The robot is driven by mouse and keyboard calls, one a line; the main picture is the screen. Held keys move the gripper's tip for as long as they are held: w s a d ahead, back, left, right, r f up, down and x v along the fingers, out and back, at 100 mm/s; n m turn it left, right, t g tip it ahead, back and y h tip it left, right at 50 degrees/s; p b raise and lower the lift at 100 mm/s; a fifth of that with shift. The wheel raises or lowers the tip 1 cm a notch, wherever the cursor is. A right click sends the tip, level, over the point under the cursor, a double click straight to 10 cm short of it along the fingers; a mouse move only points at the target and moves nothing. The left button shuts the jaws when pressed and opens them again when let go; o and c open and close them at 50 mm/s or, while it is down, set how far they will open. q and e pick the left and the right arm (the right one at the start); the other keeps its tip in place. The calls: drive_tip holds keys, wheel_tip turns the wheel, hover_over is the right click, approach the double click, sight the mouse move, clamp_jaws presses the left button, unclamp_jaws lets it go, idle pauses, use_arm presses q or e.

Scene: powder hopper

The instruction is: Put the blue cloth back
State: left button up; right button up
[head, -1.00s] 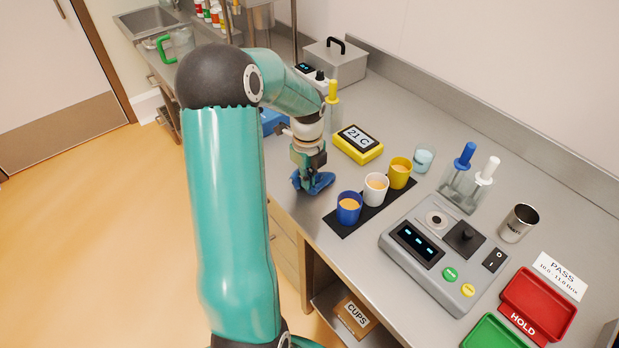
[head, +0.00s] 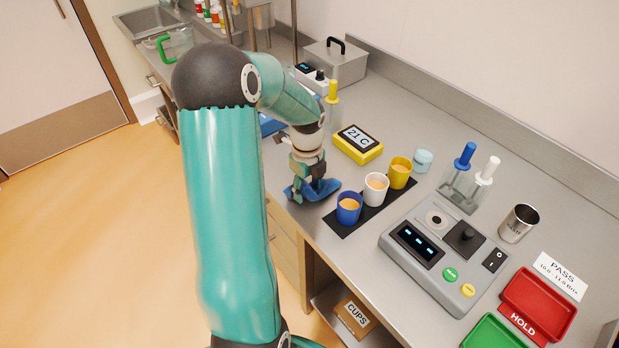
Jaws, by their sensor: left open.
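The blue cloth (head: 325,187) lies crumpled on the near edge of the steel counter, left of the blue cup. My left gripper (head: 310,180) is open and points down right over it, at its middle. I cannot tell whether the fingers touch the cloth, and the gripper hides part of it. Another flat blue item (head: 271,125) shows partly behind my left arm, farther back on the counter. I cannot tell what it is. My right gripper is not in view.
The blue cup (head: 349,208), white cup (head: 376,189) and yellow cup (head: 400,173) stand on a black mat (head: 345,228) close to the cloth. A yellow 21 C display (head: 358,145) stands behind. A grey control device (head: 445,255) and red HOLD tray (head: 540,302) stand at right.

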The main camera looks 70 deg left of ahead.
use_arm(q)
drive_tip(key=shift+s+d+r+p, duration=0.1)
drive_tip(key=shift+d+r+p, duration=0.1)
drive_tip(key=shift+r+p, duration=0.35)
drive_tip(key=shift+s+d+r+p, duration=0.2)
drive_tip(key=shift+r+p, duration=0.15)
drive_tip(key=shift+r, duration=0.35)
drive_tip(key=shift+s+d+r+p, duration=0.1)
drive_tip(key=shift+d+r+p, duration=0.1)
drive_tip(key=shift+r+p, duration=0.35)
wheel_tip(320, 180, up, 6)
drive_tip(key=s+d+p, duration=0.1)
drive_tip(key=d, duration=0.1)
drive_tip(key=shift+s+d+r+p, duration=0.15)
drive_tip(key=shift+d+r+p, duration=0.05)
drive_tip(key=shift+d+p, duration=0.1)
drive_tip(key=shift+a+f, duration=0.15)
drive_tip(key=shift+f, duration=0.05)
drive_tip(key=c, duration=0.4)
drive_tip(key=shift+a+f, duration=0.15)
drive_tip(key=shift+f, duration=0.15)
drive_tip(key=c, duration=0.3)
drive_tip(key=f, duration=0.1)
drive_tip(key=a+f, duration=0.1)
drive_tip(key=f, duration=0.2)
drive_tip(key=shift+s+a+f, duration=0.1)
drive_tip(key=shift+s+a, duration=0.1)
drive_tip(key=shift+a, duration=0.05)
clamp_jaws()
drive_tip(key=shift+f, duration=0.45)
